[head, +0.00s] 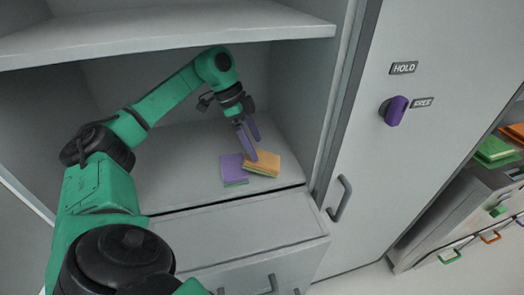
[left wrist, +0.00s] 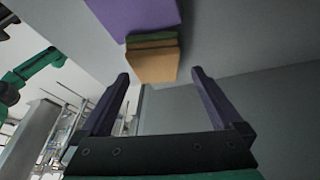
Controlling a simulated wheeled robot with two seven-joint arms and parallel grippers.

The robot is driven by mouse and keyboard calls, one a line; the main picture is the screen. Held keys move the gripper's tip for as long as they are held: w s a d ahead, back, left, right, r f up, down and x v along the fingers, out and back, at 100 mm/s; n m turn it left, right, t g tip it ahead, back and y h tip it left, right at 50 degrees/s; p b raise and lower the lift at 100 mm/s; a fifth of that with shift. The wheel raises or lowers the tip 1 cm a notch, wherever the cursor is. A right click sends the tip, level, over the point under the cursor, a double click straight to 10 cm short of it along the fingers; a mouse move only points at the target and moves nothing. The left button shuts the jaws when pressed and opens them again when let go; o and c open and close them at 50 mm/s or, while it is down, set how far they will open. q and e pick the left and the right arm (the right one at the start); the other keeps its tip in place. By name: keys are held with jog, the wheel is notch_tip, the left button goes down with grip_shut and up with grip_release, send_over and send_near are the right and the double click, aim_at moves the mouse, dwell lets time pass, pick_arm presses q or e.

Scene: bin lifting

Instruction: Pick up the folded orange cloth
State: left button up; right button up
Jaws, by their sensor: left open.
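The folded orange cloth (head: 262,163) lies on the cabinet shelf in the head view, right beside a purple cloth (head: 232,168) with a green edge. My left gripper (head: 249,143) is open and empty, its purple fingers pointing down just above and behind the orange cloth. In the left wrist view the orange cloth (left wrist: 153,64) shows beyond the open fingertips (left wrist: 160,75), roughly between them, with the purple cloth (left wrist: 135,15) past it. I cannot tell whether a fingertip touches the cloth. My right gripper is not in view.
An upper shelf (head: 170,30) hangs over the arm, and a cabinet side wall (head: 305,100) stands to the right. A drawer (head: 240,235) is below the shelf's front edge. A door with a purple knob (head: 394,110) is on the right. The shelf left of the cloths is clear.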

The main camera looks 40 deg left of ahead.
aim_at(264, 157)
pick_arm(q)
jog(key=d+f+p, duration=0.2)
jog(key=d, duration=0.1)
jog(key=shift+f, duration=0.35)
jog(key=f, duration=0.2)
jog(key=shift+w+d+f, duration=0.15)
jog(key=shift+w+f, duration=0.15)
jog(key=shift+w, duration=0.05)
jog(key=shift+w+f, duration=0.15)
jog(key=c, duration=1.2)
jog(key=shift+c, duration=0.3)
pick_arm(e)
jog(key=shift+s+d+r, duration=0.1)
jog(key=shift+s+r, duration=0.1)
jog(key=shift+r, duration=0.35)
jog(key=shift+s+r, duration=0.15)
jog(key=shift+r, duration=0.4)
pick_arm(q)
jog(key=shift+r, duration=0.2)
